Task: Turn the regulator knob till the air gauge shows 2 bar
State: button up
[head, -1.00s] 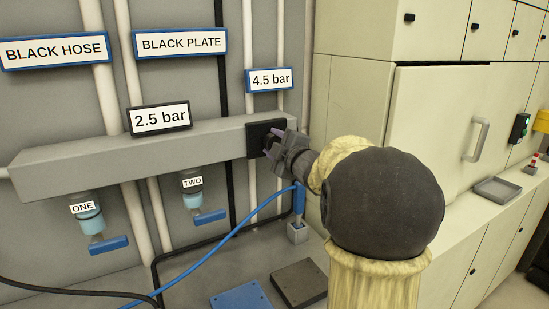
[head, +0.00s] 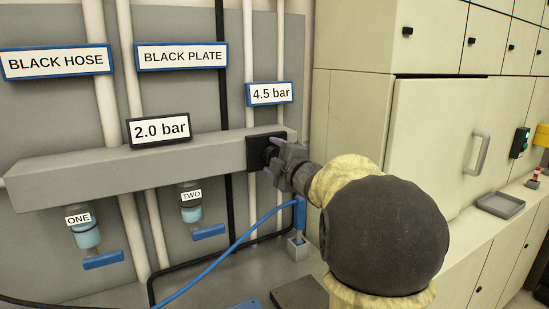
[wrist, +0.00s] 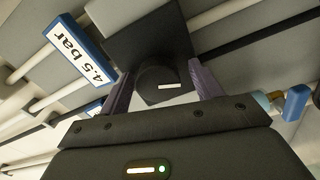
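The air gauge (head: 159,130), a black-framed display on top of the grey beam, reads 2.0 bar. The regulator knob (head: 270,152) is a round black knob on a square black plate at the beam's right end. In the wrist view the knob (wrist: 165,80) carries a short white mark on its face. My gripper (head: 275,159) is at the knob, with one finger on either side of it. In the wrist view my gripper (wrist: 160,75) looks open, with a narrow gap beside the knob at the left finger.
A 4.5 bar sign (head: 270,93) hangs above the knob. Valves labelled ONE (head: 86,235) and TWO (head: 191,213), with blue handles, hang under the beam. A blue hose (head: 240,243) runs below to a blue fitting (head: 300,213). Cream cabinets (head: 430,150) stand at right.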

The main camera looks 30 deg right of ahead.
jog(key=s+b, duration=0.1)
jog(key=s, duration=1.6)
jog(key=shift+s+d, duration=0.25)
jog(key=shift+d, duration=0.1)
